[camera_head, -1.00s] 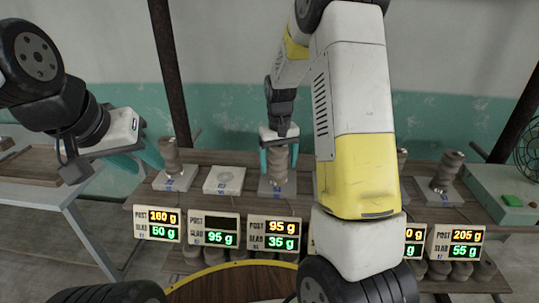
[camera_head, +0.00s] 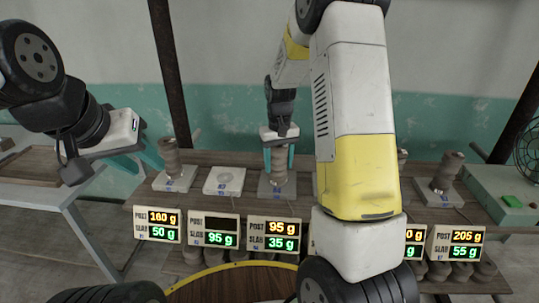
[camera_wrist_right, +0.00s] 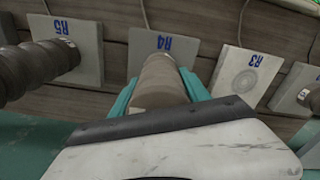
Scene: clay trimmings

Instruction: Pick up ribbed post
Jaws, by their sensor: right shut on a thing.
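My right gripper (camera_head: 279,168) reaches down at the middle of the bench, its teal fingers on either side of a brown ribbed post (camera_head: 279,157). It is shut on this post, which also shows between the fingers in the right wrist view (camera_wrist_right: 160,80). The post looks upright above a grey slab (camera_head: 264,189), tagged R4 in the wrist view (camera_wrist_right: 145,50); whether they touch is unclear. My left gripper (camera_head: 143,162) is open and empty beside another ribbed post (camera_head: 172,158) at the left. A further post (camera_head: 447,170) stands at the right.
A slab with a ringed mark (camera_head: 224,181) lies between the left and middle posts. Weight displays (camera_head: 275,234) line the bench's front. My right arm hides part of the bench.

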